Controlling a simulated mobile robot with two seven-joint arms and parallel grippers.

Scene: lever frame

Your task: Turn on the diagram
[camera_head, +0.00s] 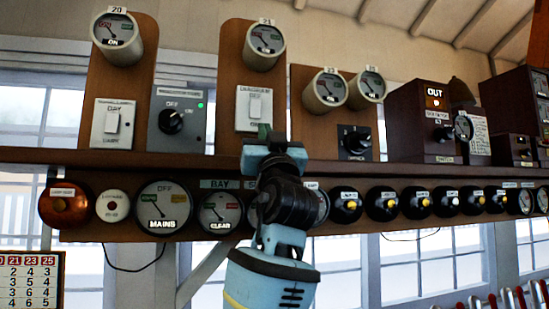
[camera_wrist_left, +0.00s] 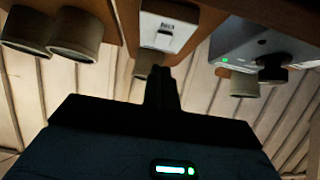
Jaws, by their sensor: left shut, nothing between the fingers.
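The white rocker switch box (camera_head: 254,104) is on the second wooden panel above the shelf. My right gripper is in neither view.
A grey box with a black knob (camera_head: 171,121) and a white DAY switch (camera_head: 113,124) stand left. Round dials (camera_head: 265,45) top the panels. A black rotary switch (camera_head: 355,142) stands right. The wooden shelf (camera_head: 150,159) runs below, with gauges (camera_head: 163,207) under it.

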